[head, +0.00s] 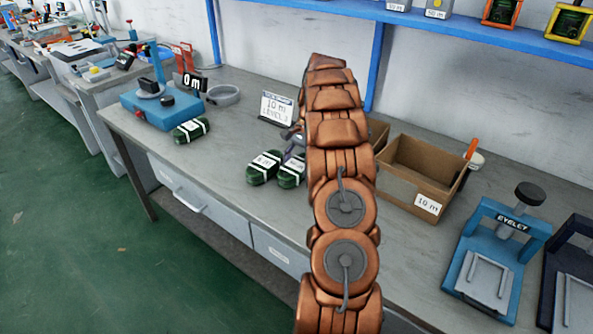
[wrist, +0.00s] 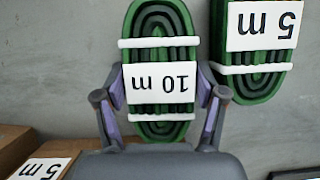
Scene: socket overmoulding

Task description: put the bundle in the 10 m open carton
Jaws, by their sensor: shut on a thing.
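The 10 m bundle (wrist: 160,115), a green coil with white bands and a 10 m label, lies between my gripper's fingers in the wrist view. My gripper (wrist: 162,86) is shut on its sides. In the head view the bundle (head: 291,172) is at the bench's middle, and my gripper (head: 294,150) is partly hidden behind my arm. The 10 m open carton (head: 398,190) is brown, with a 10 m label on its front, and stands to the right of my arm. Its visible inside looks empty.
A 5 m bundle (wrist: 258,45) lies close beside the held one; it also shows in the head view (head: 262,168). Another bundle (head: 191,130) lies by the blue scale (head: 150,108). A 5 m carton (wrist: 22,150) stands nearby. A sign (head: 276,107) stands behind, an eyelet press (head: 497,255) at right.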

